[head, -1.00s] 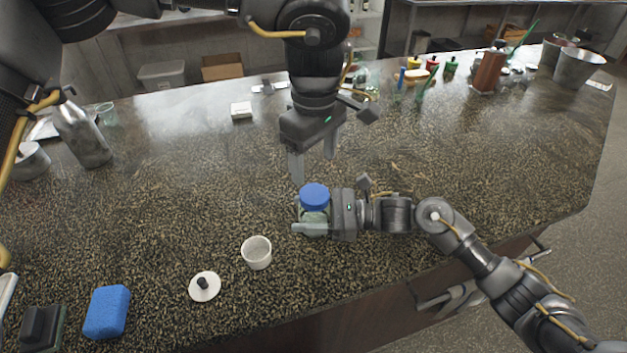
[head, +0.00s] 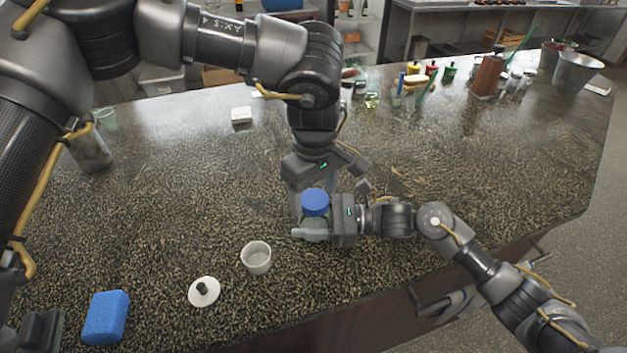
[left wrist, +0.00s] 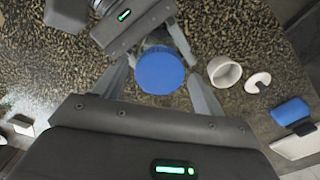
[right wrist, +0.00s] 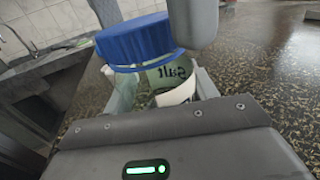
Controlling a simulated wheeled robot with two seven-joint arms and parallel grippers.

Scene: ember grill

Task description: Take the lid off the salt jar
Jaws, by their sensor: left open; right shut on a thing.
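The salt jar (right wrist: 168,76) is glass with a "Salt" label and a blue lid (head: 315,202) on top. It stands upright at the counter's middle. My right gripper (head: 312,232) is shut on the jar's body from the right. My left gripper (left wrist: 160,82) is open and points down over the jar, with its fingers on either side of the blue lid (left wrist: 160,70), apart from it as far as I can see. In the right wrist view the blue lid (right wrist: 138,40) sits on the jar, and a left gripper finger shows beside it.
Sauce bottles and metal buckets (head: 577,70) stand at the back right.

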